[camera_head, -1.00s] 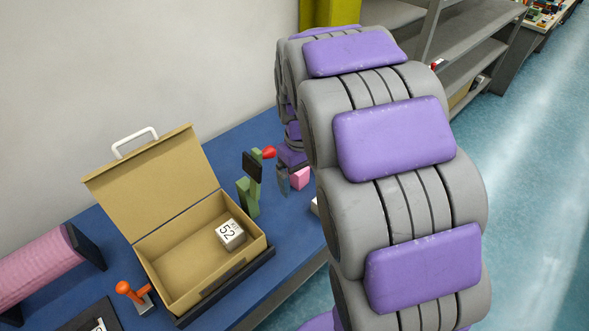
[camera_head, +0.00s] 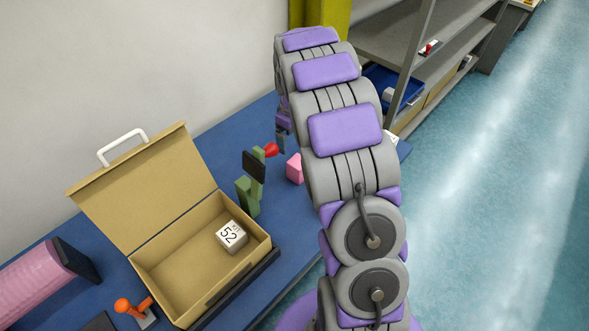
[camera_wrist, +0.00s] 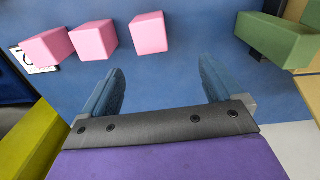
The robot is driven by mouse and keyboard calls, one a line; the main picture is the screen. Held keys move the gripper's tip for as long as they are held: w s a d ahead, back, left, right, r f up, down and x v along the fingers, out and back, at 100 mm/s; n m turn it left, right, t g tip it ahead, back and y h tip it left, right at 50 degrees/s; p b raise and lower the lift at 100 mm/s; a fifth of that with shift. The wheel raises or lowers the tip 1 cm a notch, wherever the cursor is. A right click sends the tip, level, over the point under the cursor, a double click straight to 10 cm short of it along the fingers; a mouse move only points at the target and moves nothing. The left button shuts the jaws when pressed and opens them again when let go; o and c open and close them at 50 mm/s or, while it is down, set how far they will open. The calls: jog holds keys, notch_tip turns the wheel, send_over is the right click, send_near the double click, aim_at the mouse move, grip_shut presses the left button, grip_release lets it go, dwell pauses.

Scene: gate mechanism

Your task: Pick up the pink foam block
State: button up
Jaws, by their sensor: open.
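Three pink foam blocks show in the wrist view on the blue table: one at the right (camera_wrist: 149,33), a middle one (camera_wrist: 94,40) and one at the left (camera_wrist: 47,47). A pink block (camera_head: 295,168) also shows in the head view, partly hidden by my arm. My gripper (camera_wrist: 162,68) is open and empty. Its two blue fingers point toward the blocks, and the right block is beyond the gap between them, apart from both. In the head view my gripper is mostly hidden behind my arm.
A green piece (camera_wrist: 275,40) lies right of the blocks in the wrist view. The head view shows a green stand with a red knob (camera_head: 271,150), an open cardboard box (camera_head: 160,268) holding a "52" cube (camera_head: 232,236), and an orange-handled lever (camera_head: 130,308). Shelves (camera_head: 400,45) stand at the back right.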

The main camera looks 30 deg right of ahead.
aim_at(299, 161)
jog(key=f, duration=0.3)
jog(key=d+f+b, duration=0.1)
jog(key=f, duration=0.2)
jog(key=d+f, duration=0.1)
jog(key=f, duration=0.2)
jog(key=shift+f+b, duration=0.3)
jog(key=shift+f, duration=0.1)
jog(key=shift+a+f, duration=0.3)
jog(key=shift+a, duration=0.15)
jog(key=f, duration=0.1)
jog(key=f+b, duration=0.1)
jog(key=f, duration=0.2)
jog(key=shift+w+d+f, duration=0.1)
jog(key=shift+d+f, duration=0.15)
jog(key=shift+d, duration=0.15)
jog(key=shift+d+f, duration=0.15)
jog(key=shift+d, duration=0.2)
jog(key=shift+a, duration=0.55)
jog(key=c, duration=0.6)
jog(key=shift+d, duration=0.1)
jog(key=shift+c, duration=1.3)
jog(key=shift+d, duration=0.25)
jog(key=shift+c, duration=0.8)
